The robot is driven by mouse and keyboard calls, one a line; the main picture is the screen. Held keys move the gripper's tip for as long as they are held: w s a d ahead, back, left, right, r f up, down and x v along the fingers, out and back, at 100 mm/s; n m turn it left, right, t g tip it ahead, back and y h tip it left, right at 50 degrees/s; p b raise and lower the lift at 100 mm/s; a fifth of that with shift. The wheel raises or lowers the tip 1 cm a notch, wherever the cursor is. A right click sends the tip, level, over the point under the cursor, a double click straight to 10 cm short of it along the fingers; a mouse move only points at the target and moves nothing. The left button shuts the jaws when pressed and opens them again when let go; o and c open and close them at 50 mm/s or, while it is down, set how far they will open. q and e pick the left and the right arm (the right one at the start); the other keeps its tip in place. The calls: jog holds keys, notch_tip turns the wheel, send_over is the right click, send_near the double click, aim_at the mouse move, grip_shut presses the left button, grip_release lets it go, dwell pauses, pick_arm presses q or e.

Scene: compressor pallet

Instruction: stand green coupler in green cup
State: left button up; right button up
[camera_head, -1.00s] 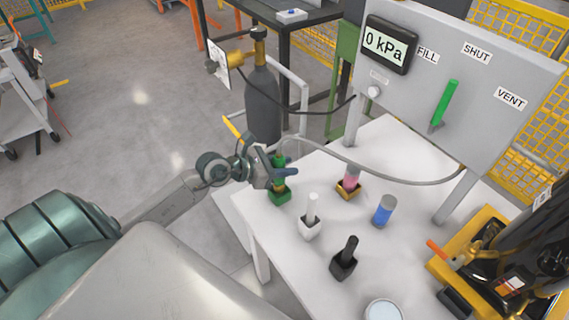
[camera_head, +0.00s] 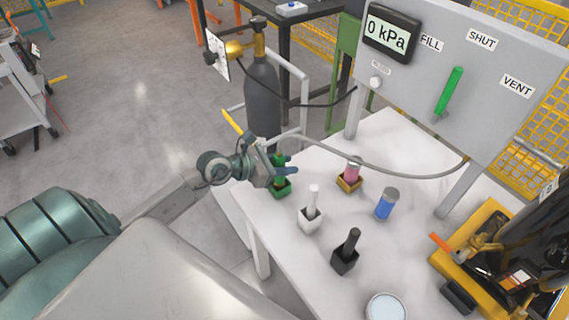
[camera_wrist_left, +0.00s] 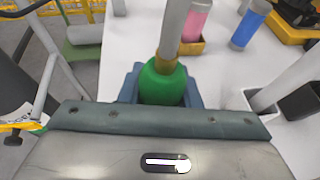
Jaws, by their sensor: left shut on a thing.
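The green coupler (camera_head: 279,163) is upright at the far left of the white table, with a hose on its top end. My left gripper (camera_head: 281,171) is shut on it. In the left wrist view the green coupler (camera_wrist_left: 163,84) sits between the jaws, with a brass-coloured collar and the grey hose above it. The green cup (camera_head: 281,188) is directly below the coupler on the table. The jaws hide the coupler's lower end, so I cannot tell how deep it is in the cup. My right gripper is not in view.
A white cup with a white piece (camera_head: 312,212), a black cup with a black piece (camera_head: 346,254), a yellow cup with a pink piece (camera_head: 350,176) and a blue cylinder (camera_head: 386,204) stand nearby. The hose (camera_head: 375,168) arches over the table to the gauge panel (camera_head: 465,75).

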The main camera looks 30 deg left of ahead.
pick_arm(q)
jog(key=shift+f+b, duration=0.5)
jog(key=shift+f, duration=0.15)
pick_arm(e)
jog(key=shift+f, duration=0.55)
pick_arm(q)
jog(key=o, duration=1.2)
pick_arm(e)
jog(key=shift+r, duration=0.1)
pick_arm(q)
jog(key=shift+s+a+r, duration=0.1)
jog(key=shift+s+a, duration=0.1)
jog(key=shift+s, duration=0.1)
jog(key=shift+p+v, duration=1.2)
jog(key=shift+v, duration=3.85)
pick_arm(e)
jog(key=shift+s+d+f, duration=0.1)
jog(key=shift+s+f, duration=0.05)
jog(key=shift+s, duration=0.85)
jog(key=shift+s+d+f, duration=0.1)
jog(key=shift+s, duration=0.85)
pick_arm(q)
jog(key=shift+r, duration=0.1)
